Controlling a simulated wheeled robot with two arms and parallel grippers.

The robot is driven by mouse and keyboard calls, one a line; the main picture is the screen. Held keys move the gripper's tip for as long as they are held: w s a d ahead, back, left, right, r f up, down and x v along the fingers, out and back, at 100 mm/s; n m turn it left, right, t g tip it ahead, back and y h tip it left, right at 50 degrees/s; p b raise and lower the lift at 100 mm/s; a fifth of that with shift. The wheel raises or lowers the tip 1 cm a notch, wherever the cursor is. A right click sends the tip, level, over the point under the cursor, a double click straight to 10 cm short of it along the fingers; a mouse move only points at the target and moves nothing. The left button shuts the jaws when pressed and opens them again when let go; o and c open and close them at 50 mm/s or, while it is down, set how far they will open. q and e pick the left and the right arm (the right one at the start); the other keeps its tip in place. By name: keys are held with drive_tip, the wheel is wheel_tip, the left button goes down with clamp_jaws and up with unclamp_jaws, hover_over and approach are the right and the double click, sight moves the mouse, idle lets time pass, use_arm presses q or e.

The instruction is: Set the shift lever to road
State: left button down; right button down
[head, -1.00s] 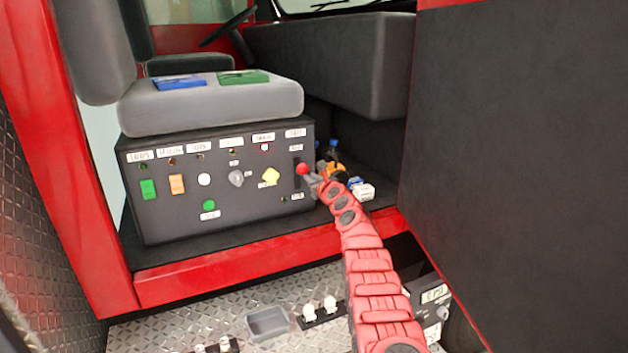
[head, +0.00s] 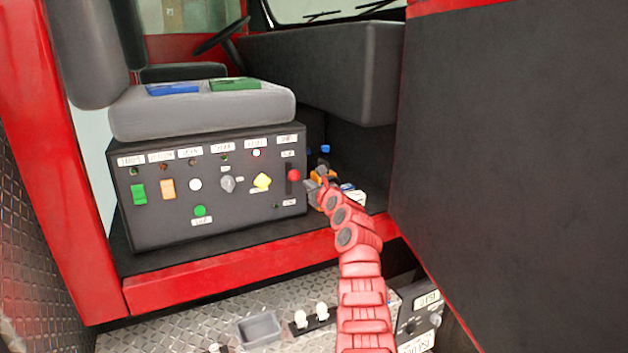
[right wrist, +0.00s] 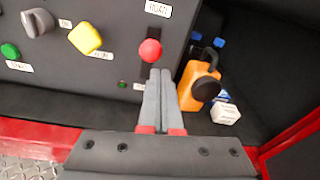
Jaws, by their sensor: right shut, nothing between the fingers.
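The shift lever has a red ball knob (head: 294,175) and stands in a dark upright slot at the right end of the black control panel (head: 160,225). The knob sits near the middle of the slot. A white label (head: 288,154) is above the slot and another (head: 289,203) below; they are too small to read here. In the right wrist view the knob (right wrist: 150,50) is just beyond my right gripper (right wrist: 158,75), and the label above (right wrist: 158,8) seems to read ROAD. My right gripper (head: 314,186) is shut and empty, right of and below the knob, apparently apart from it. My left gripper is out of view.
An orange jug (right wrist: 195,85), blue-capped bottles and a white box (right wrist: 225,114) stand close right of the gripper. A yellow knob (head: 262,181), a grey knob (head: 227,184) and several switches are on the panel. A grey seat (head: 200,110) overhangs it. A dark wall (head: 510,150) bounds the right.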

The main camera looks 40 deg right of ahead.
drive_tip(key=s+r, duration=0.1)
drive_tip(key=s+r+b, duration=0.1)
drive_tip(key=s+r, duration=0.1)
drive_tip(key=shift+a+r+b, duration=0.25)
drive_tip(key=shift+a+b, duration=0.05)
drive_tip(key=shift+a, duration=0.05)
drive_tip(key=shift+w, duration=0.1)
